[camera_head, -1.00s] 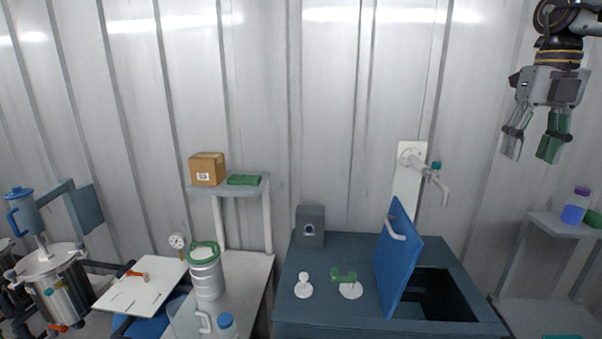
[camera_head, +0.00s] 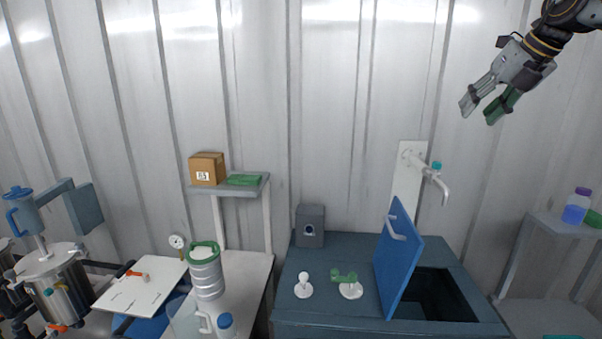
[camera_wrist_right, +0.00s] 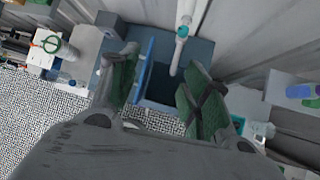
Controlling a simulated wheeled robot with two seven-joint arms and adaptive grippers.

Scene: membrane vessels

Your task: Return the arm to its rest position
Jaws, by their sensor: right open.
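My right gripper (camera_head: 482,111) hangs in the air at the upper right of the head view, high above the dark bench. Its fingers are apart and nothing is between them; they point down and to the left. In the right wrist view the two green-padded fingers (camera_wrist_right: 157,92) are spread, with the bench and the tap seen far below between them. My left gripper is not in view.
The blue lid (camera_head: 400,262) stands open on the dark bench (camera_head: 340,316). A white tap (camera_head: 434,180) is on the wall behind. A side shelf (camera_head: 560,228) holds a purple-blue bottle (camera_head: 576,207). The air around the right gripper is clear.

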